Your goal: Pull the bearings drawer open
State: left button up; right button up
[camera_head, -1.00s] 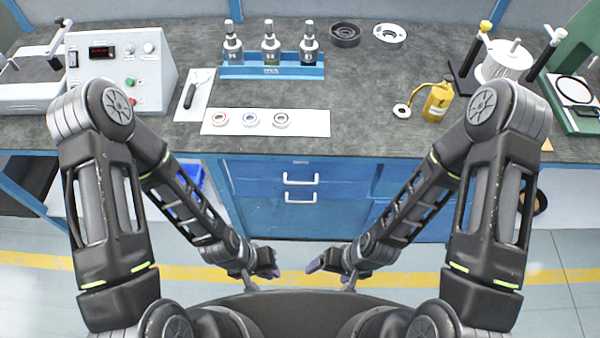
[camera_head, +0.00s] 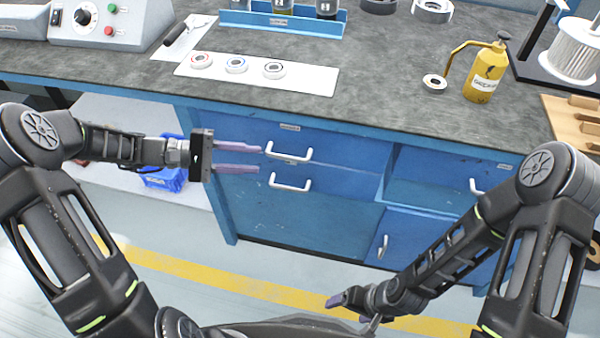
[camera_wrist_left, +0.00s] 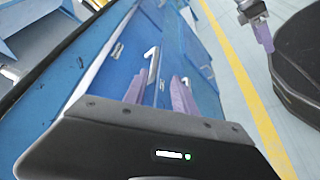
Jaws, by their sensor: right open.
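The blue bench front has an upper drawer (camera_head: 340,160) with a small label too small to read and a white bar handle (camera_head: 290,150). A lower drawer (camera_head: 250,190) below it has a similar handle (camera_head: 290,184). Both look closed. My left gripper (camera_head: 260,159) is open and empty, its two purple fingers pointing right, with the tips just left of the upper handle. I cannot tell if they touch it. The left wrist view shows the fingers (camera_wrist_left: 163,88) apart, with a white handle (camera_wrist_left: 152,55) beyond. My right gripper (camera_head: 335,300) is open, low over the floor.
On the bench top are a white mat (camera_head: 320,80) with three ring-shaped bearings, a yellow bottle (camera_head: 485,75) and a blue bottle rack (camera_head: 270,20). A blue bin (camera_head: 165,178) sits under the bench at left. Floor in front is clear.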

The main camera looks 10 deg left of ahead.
aim_at(279, 157)
pick_arm(q)
jog(key=shift+r+b+x, duration=0.1)
jog(key=shift+r+x, duration=0.15)
jog(key=shift+x, duration=1.2)
jog(key=shift+r+b+x, duration=0.1)
jog(key=shift+r+x, duration=0.1)
jog(key=shift+x, duration=1.25)
jog(key=shift+r+b+x, duration=0.1)
jog(key=shift+r+x, duration=0.15)
jog(key=shift+x, duration=1.2)
jog(key=shift+d, duration=0.15)
jog(key=shift+c, duration=0.3)
grip_shut()
